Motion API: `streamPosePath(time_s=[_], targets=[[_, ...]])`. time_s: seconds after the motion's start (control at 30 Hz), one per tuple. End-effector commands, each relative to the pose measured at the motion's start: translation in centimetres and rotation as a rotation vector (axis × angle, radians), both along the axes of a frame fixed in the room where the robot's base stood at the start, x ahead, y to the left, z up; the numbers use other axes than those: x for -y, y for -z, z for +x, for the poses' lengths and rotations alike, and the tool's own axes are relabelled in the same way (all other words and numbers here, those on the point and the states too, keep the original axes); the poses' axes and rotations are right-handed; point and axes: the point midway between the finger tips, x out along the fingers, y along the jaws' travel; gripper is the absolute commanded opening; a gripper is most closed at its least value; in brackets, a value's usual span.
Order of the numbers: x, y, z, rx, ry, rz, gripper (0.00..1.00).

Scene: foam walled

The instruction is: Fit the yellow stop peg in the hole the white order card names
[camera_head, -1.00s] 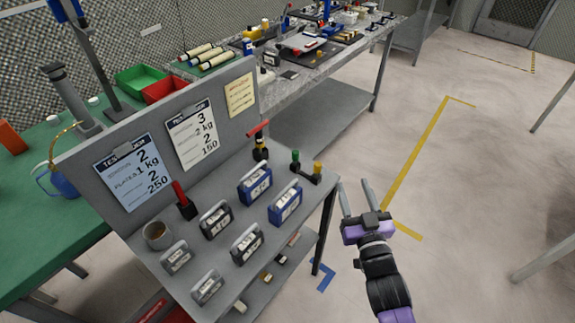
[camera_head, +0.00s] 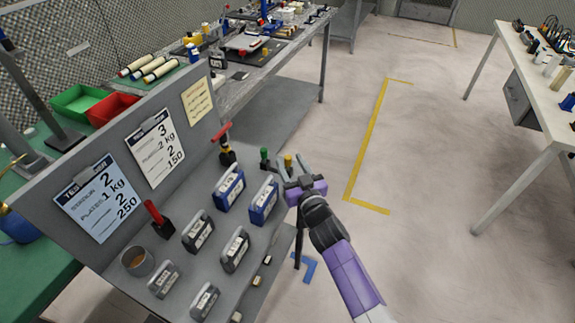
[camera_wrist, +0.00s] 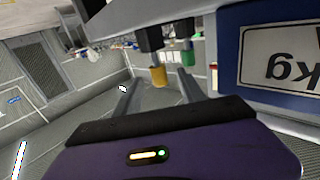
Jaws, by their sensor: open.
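The yellow peg (camera_head: 288,159) stands beside a green peg (camera_head: 264,155) at the right end of the grey stand's shelf. It also shows in the wrist view (camera_wrist: 158,76), between the two fingers. My gripper (camera_head: 291,164) is open at the yellow peg, with a finger to either side. Contact cannot be told. I cannot make out the target hole.
Blue weights (camera_head: 230,187) and dark grey weights (camera_head: 198,232) stand on the shelf left of my gripper. A red-handled tool (camera_head: 222,134) is behind. A blue card (camera_head: 100,200) hangs left of the white one. Open floor (camera_head: 400,220) lies to the right.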

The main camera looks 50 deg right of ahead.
Motion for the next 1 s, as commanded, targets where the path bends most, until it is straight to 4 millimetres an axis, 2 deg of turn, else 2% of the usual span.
streamPosePath(time_s=[0.1, 0.2, 0.47, 0.7, 1.0], targets=[[0.7, 0.3, 1.5, 0.001, 0.000, -0.002, 0.47], [1.0, 0.3, 2.1, -0.001, 0.001, 0.000, 0.47], [1.0, 0.1, 2.3, -0.001, 0.001, 0.000, 0.47], [1.0, 0.1, 2.3, -0.001, 0.000, 0.000, 0.00], [1.0, 0.1, 2.3, -0.001, 0.000, 0.000, 0.00]])
